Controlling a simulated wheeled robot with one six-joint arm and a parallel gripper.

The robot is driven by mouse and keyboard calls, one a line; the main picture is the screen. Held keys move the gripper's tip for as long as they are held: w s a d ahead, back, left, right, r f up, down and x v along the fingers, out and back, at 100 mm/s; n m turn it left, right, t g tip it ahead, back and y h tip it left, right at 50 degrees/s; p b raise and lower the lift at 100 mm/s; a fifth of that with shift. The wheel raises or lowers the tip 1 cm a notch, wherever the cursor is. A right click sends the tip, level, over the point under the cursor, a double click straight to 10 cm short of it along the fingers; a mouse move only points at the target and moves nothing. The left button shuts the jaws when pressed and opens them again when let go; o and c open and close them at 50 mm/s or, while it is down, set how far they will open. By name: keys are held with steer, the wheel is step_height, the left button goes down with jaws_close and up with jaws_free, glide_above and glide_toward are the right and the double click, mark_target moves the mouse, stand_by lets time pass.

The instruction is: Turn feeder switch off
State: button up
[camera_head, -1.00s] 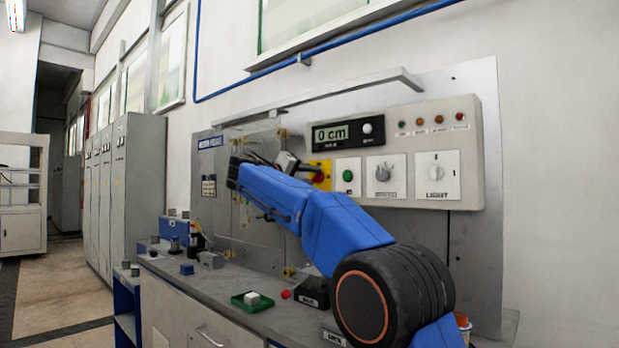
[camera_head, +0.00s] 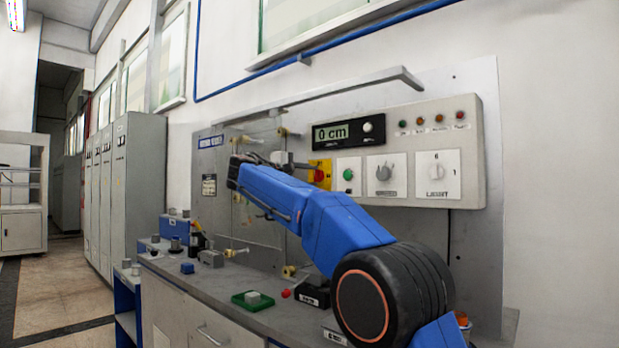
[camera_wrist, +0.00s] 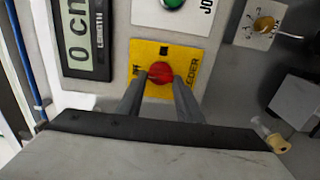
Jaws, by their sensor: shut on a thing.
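The feeder switch is a red knob (camera_wrist: 160,71) on a yellow plate (camera_wrist: 183,52), with "FEEDER" lettering and a partly covered mark at its left. In the head view the red knob (camera_head: 319,175) sits on the wall panel, left of a green button. My gripper (camera_wrist: 160,80) is shut on the knob, with one finger on each side of it. In the head view my gripper (camera_head: 303,166) reaches the knob from the left. The fingertips are small there, and the knob's exact pointing direction is hard to read.
A display reading 0 cm (camera_head: 335,134) is above the switch. A green button (camera_head: 347,174), a grey knob (camera_head: 383,173) and a light switch (camera_head: 437,171) are to its right. The bench below holds a green tray (camera_head: 241,301) and small blocks. A clear panel is at left.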

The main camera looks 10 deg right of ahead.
stand_by(0.4)
steer(key=o, duration=1.1)
steer(key=shift+a, duration=0.15)
steer(key=v, duration=1.7)
steer(key=shift+s, duration=0.1)
steer(key=shift+a, duration=0.15)
